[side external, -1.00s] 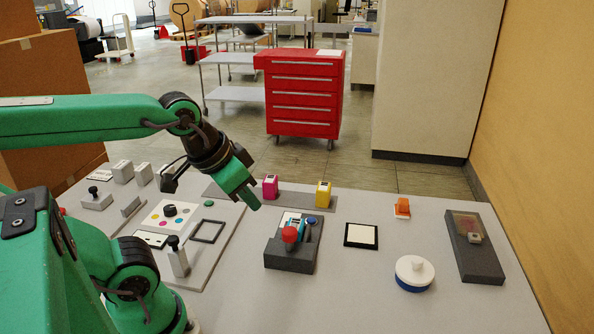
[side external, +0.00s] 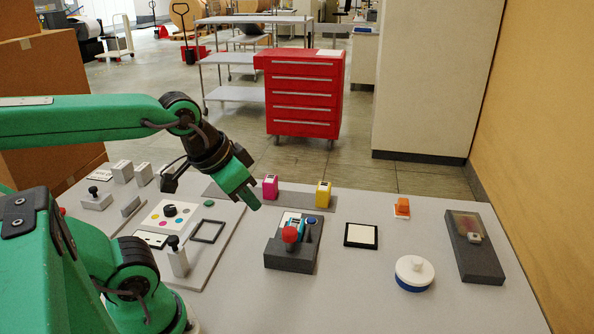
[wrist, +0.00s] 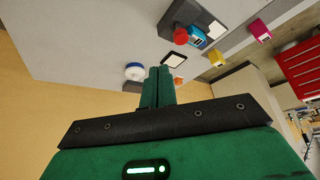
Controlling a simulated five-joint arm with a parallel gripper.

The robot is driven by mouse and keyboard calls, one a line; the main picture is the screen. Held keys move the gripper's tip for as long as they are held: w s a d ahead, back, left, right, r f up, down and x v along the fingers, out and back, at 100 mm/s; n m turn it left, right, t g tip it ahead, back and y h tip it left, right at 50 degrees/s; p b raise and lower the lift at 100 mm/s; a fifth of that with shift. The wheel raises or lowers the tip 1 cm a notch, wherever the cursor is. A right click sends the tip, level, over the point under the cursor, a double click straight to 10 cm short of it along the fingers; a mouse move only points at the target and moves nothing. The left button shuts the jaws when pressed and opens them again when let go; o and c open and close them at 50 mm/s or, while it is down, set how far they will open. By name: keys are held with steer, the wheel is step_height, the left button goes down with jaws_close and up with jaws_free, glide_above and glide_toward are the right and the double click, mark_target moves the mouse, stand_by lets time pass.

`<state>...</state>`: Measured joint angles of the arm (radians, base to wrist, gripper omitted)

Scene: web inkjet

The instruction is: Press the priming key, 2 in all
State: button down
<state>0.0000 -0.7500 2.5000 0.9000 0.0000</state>
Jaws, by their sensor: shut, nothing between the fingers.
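A panel (side external: 197,213) with coloured dots and a dark knob (side external: 170,210) lies on the table left of my gripper in the side external view. A small green key (side external: 209,203) stands at its far edge; no label is readable, so I cannot tell if it is the priming key. My gripper (side external: 253,202) is shut and empty, raised above the table to the right of that key and apart from it. In the wrist view my gripper (wrist: 158,78) also shows its fingers together. The green key is not visible there.
A dark holder (side external: 287,258) with a red-topped item stands right of the panel. Magenta (side external: 270,187) and yellow (side external: 323,194) cartridges stand behind it. A dark-topped post (side external: 178,256) stands in front.

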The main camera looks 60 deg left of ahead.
steer(key=shift+w+r, duration=0.1)
steer(key=n+g+h, duration=0.2)
steer(key=n+g, duration=1.1)
steer(key=n, duration=0.1)
glide_above(312, 218)
step_height(312, 218, down, 12)
steer(key=shift+f, duration=0.2)
steer(key=shift+f, duration=0.15)
stand_by(0.4)
steer(key=shift+f, duration=4.25)
